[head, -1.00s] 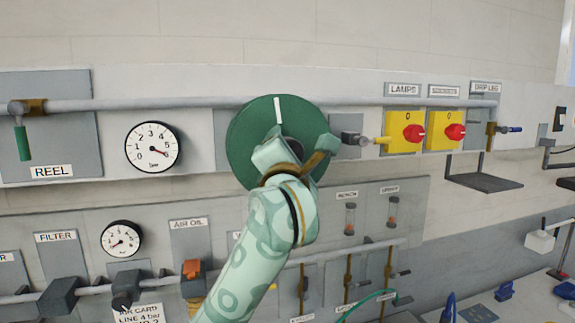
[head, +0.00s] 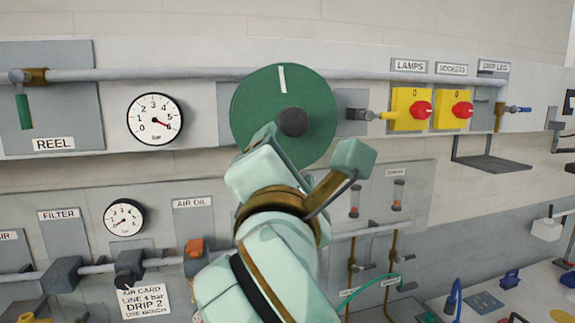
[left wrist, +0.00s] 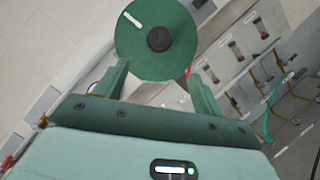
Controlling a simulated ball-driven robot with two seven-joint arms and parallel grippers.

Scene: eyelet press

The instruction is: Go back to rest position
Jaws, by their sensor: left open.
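My left gripper (head: 303,152) is in front of the wall panel, below and nearer than a large green round disc (head: 258,104). The disc has a dark hub and a white mark at its top. In the left wrist view the disc (left wrist: 180,60) shows beyond the two spread fingers (left wrist: 155,85), with nothing between them. The gripper is open and apart from the disc. My right gripper is not in view.
A pipe (head: 150,74) runs along the panel. A gauge (head: 154,118) sits left of the disc, and yellow switch boxes (head: 408,108) with red knobs sit right. Below are a second gauge (head: 124,218), valves and an air card (head: 143,300). A bench (head: 540,290) is at lower right.

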